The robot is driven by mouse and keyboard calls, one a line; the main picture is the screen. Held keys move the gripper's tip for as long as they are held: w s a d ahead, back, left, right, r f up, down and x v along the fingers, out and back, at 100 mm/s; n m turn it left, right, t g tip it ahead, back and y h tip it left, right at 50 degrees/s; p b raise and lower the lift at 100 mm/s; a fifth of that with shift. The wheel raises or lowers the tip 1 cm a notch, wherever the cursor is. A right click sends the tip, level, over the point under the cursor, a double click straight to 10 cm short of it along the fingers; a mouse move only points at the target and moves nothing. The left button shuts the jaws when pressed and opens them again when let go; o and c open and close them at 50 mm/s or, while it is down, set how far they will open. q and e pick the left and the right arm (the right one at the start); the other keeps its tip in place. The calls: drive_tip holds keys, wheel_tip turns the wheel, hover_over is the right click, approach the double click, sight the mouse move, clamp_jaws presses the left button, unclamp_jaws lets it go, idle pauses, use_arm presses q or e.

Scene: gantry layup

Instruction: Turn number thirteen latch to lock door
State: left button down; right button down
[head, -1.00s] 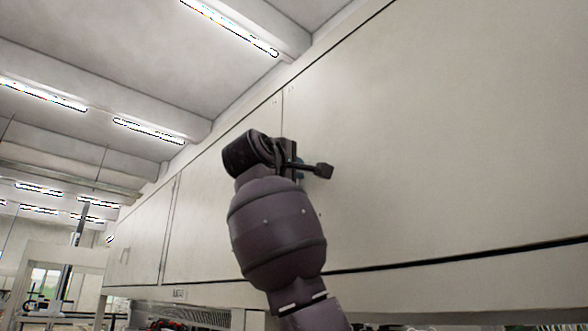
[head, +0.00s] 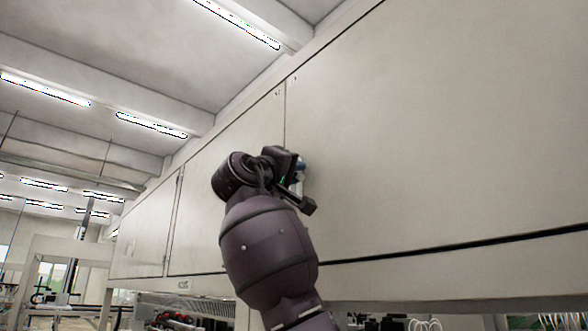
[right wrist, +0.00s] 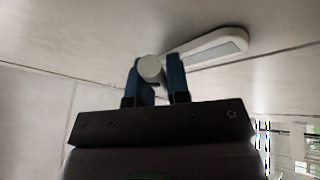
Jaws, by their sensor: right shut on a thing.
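The latch (right wrist: 212,46) is a pale, long rounded handle with a grey inset, and it shows in the right wrist view. Its round end lies between the blue fingers of my right gripper (right wrist: 156,76), which is shut on it. In the head view my right gripper (head: 301,170) is against the cabinet front beside the vertical door seam, and my own wrist hides most of the latch there. The large pale door (head: 430,150) on the right looks flush with the panel left of the seam. I cannot read a number thirteen. My left gripper is not in view.
More cabinet doors (head: 145,235) run off to the left, with a small label (head: 182,283) on the lower edge. Below are a dark gap and shelves with equipment. Ceiling lights (head: 150,125) are overhead. The door front to the right is clear.

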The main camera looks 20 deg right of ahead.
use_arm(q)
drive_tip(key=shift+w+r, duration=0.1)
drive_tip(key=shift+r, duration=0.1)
use_arm(e)
drive_tip(key=c, duration=1.1)
unclamp_jaws()
use_arm(q)
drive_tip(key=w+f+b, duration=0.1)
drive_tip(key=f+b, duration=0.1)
drive_tip(key=b, duration=0.1)
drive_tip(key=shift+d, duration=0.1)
use_arm(e)
drive_tip(key=v, duration=1.1)
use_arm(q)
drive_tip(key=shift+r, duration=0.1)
